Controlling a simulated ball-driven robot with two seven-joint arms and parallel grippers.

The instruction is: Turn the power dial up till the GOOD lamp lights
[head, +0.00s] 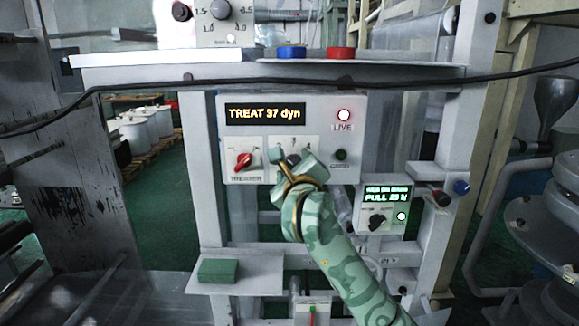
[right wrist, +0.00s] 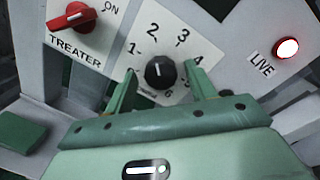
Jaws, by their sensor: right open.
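The power dial (right wrist: 160,73) is a black knob on a white numbered plate in the right wrist view. Its white mark points upward, roughly towards the 2. My right gripper (right wrist: 163,80) is open, with one finger on each side of the dial; I cannot tell whether they touch it. In the head view the right gripper (head: 297,164) covers part of the dial. The dark lamp (head: 341,155) right of the dial is unlit; its label is too small to read. The panel display (head: 264,114) reads TREAT 37 dyn. My left gripper is not in view.
The red TREATER switch (head: 244,161) sits left of the dial. The LIVE lamp (head: 343,115) glows red. A small box (head: 385,209) reading PULL is at lower right. A green block (head: 218,270) lies on a shelf. A black cable (head: 270,84) crosses above the panel.

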